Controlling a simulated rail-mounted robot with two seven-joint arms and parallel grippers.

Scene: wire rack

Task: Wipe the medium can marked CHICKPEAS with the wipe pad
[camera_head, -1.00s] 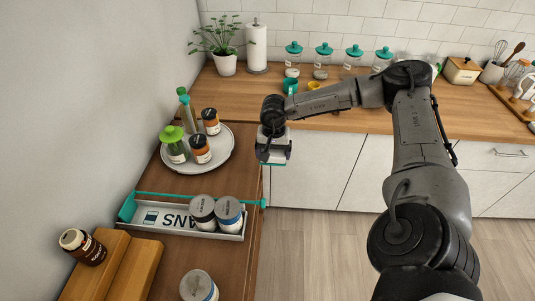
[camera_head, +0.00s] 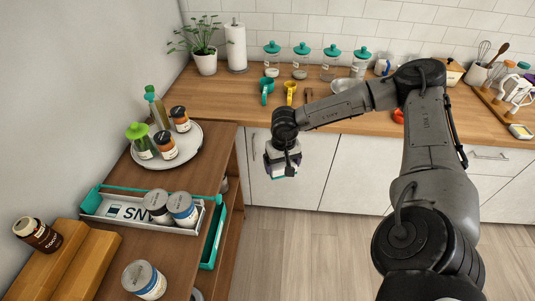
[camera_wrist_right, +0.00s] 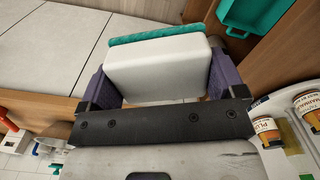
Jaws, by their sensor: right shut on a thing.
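My right gripper (camera_head: 283,163) is shut on the wipe pad, in front of the white cabinets and right of the wooden shelf unit. In the right wrist view the wipe pad (camera_wrist_right: 155,72) is a white block with a teal face, held between two purple-grey fingers. Two cans, a grey-lidded one (camera_head: 157,206) and a blue-labelled one (camera_head: 182,208), stand in the shallow grey bin. Another blue-and-white can (camera_head: 145,280) stands nearer on the wood top. I cannot read CHICKPEAS on any can. The pad is apart from all of them. My left gripper is not in view.
The bin (camera_head: 188,229) has a teal rail behind it. A round white tray (camera_head: 192,150) holds bottles and jars. A teal bin (camera_head: 221,236) sits on a lower shelf. The floor to the right is open.

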